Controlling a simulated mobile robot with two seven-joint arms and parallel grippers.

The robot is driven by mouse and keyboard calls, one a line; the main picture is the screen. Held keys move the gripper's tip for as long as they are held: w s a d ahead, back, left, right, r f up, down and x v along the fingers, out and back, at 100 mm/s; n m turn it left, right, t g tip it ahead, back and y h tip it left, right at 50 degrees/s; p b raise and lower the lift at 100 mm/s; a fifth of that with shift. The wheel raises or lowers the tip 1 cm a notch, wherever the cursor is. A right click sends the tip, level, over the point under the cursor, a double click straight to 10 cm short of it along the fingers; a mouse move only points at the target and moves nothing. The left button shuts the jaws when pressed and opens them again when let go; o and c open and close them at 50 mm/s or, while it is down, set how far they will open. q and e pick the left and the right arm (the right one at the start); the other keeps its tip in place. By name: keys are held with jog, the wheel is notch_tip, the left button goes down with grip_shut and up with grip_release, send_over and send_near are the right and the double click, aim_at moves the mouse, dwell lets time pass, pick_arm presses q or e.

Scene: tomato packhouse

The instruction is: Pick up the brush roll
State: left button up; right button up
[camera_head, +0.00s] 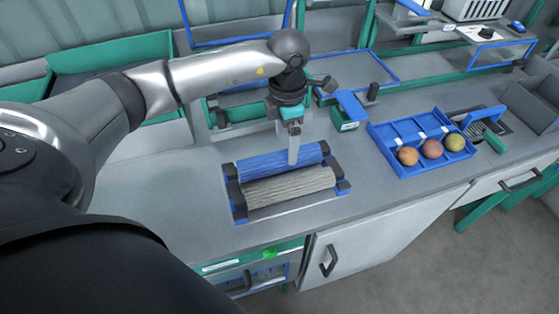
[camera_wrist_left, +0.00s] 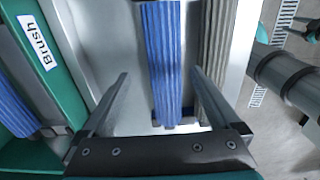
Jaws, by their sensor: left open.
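A blue ribbed brush roll (camera_head: 258,165) lies in a dark-ended cradle (camera_head: 239,207) on the grey bench, beside a grey roll (camera_head: 290,186) on its near side. My left gripper (camera_head: 294,157) points down over the blue roll, open and holding nothing. In the left wrist view, the blue roll (camera_wrist_left: 162,50) runs between the two spread fingers (camera_wrist_left: 160,73), and the grey roll (camera_wrist_left: 215,45) is partly behind the right finger. Whether the fingers touch the roll cannot be told. My right gripper is not in view.
A green bin labelled "Brush" (camera_wrist_left: 50,62) shows at left in the wrist view, with blue ribbed material beside its label. A blue tray (camera_head: 388,160) with three round fruits stands right of the cradle. A small green-and-blue box (camera_head: 345,126) sits behind it. The bench's front edge is clear.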

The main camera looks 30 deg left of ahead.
aim_at(285, 155)
pick_arm(q)
jog(key=f, duration=0.2)
jog(key=s+f, duration=0.1)
jog(key=f, duration=0.1)
jog(key=shift+d+f, duration=0.15)
jog(key=shift+f, duration=0.05)
jog(key=shift+w+f, duration=0.1)
jog(key=shift+f, duration=0.3)
grip_shut()
